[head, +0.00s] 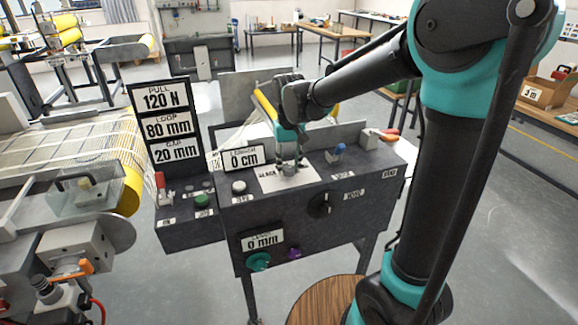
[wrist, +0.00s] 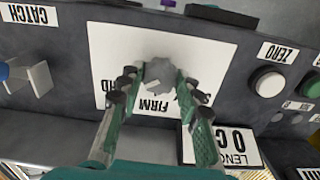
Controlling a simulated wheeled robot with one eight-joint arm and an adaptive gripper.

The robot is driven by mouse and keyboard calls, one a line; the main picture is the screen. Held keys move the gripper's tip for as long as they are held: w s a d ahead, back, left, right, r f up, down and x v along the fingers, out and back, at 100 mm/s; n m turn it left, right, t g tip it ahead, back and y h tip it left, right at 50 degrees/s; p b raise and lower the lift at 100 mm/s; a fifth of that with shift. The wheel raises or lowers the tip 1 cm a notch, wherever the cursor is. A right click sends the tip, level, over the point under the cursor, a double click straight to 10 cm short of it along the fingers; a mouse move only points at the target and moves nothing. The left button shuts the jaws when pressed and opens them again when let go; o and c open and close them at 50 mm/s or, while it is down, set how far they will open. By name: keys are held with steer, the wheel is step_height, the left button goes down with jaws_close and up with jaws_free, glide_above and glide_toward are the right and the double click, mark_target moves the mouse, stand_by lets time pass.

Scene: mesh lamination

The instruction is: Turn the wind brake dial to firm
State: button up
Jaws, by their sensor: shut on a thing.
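The wind brake dial is a grey round knob (wrist: 163,76) on a white label plate (wrist: 115,45); the word FIRM is readable on the plate in the wrist view. My gripper (wrist: 160,84) has its two teal fingers on either side of the knob and is shut on it. In the head view my gripper (head: 289,160) points down onto the top of the dark console, over the white plate (head: 268,181). The fingers hide most of the knob there. Part of the plate's other lettering is covered by the fingers, so the dial's exact setting cannot be told.
The dark console (head: 225,225) carries a blue catch lever (head: 338,151), a white zero button (head: 238,187), a green button (head: 202,200) and a LENGTH display (head: 243,158) reading 0 cm. A red-handled lever (head: 160,185) stands at left. The mesh machine with a yellow roller (head: 130,190) is further left.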

mark_target(289, 168)
steer(key=n, duration=0.6)
steer(key=shift+n, duration=2.7)
steer(key=o, duration=1.2)
steer(key=shift+c, duration=0.2)
step_height(289, 168, up, 12)
